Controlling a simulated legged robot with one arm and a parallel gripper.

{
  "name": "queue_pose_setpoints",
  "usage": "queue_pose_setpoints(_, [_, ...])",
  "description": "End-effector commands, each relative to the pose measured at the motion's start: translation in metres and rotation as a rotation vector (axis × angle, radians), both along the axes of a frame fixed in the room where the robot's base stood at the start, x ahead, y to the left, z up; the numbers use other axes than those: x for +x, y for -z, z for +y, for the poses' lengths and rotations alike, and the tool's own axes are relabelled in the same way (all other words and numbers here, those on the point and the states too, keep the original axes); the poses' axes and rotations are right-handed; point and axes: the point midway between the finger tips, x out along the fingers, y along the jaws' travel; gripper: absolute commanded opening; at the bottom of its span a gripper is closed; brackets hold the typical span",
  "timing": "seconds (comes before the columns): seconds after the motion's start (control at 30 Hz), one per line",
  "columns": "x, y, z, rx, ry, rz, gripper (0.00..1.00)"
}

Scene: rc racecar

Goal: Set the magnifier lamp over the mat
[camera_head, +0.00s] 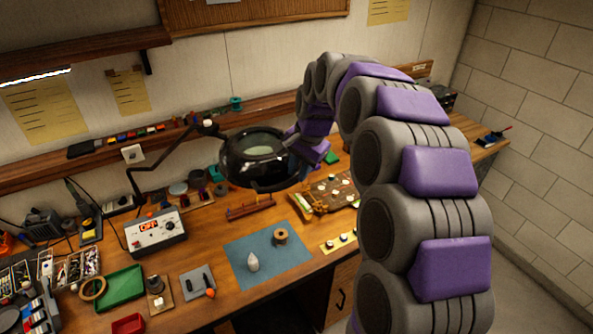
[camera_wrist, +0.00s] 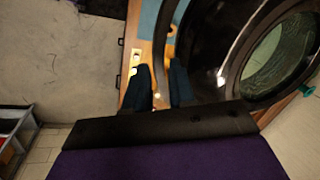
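The magnifier lamp has a large round black head (camera_head: 234,172) with a pale lens, on a thin dark jointed arm (camera_head: 160,163) at the left. The head hangs above the back of the bench, behind the blue mat (camera_head: 285,264) and apart from it. In the wrist view the lamp head (camera_wrist: 228,50) fills the upper right, and a strip of the mat (camera_wrist: 149,20) shows at the top. My gripper (camera_wrist: 160,66) has its two dark fingers apart, with bench showing between them.
A white spool-like piece (camera_head: 253,263) and a brown spool (camera_head: 281,236) stand on the mat. A circuit board (camera_head: 325,194) lies right of it. A soldering station (camera_head: 155,232), a green tray (camera_head: 120,290) and small parts crowd the left. A shelf (camera_head: 60,55) overhangs the back left.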

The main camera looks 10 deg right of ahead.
Motion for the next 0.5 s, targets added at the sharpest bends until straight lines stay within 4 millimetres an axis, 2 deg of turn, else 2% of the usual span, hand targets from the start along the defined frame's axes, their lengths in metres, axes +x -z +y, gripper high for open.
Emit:
queue_pose_setpoints(0.17, [0.0016, 0.0119, 0.0057, -0.002, -0.001, 0.001, 0.24])
queue_pose_setpoints(0.47, [0.0023, 0.0133, 0.0061, -0.002, -0.001, -0.001, 0.24])
queue_pose_setpoints(0.5, [0.0023, 0.0133, 0.0058, -0.002, -0.001, -0.001, 0.2])
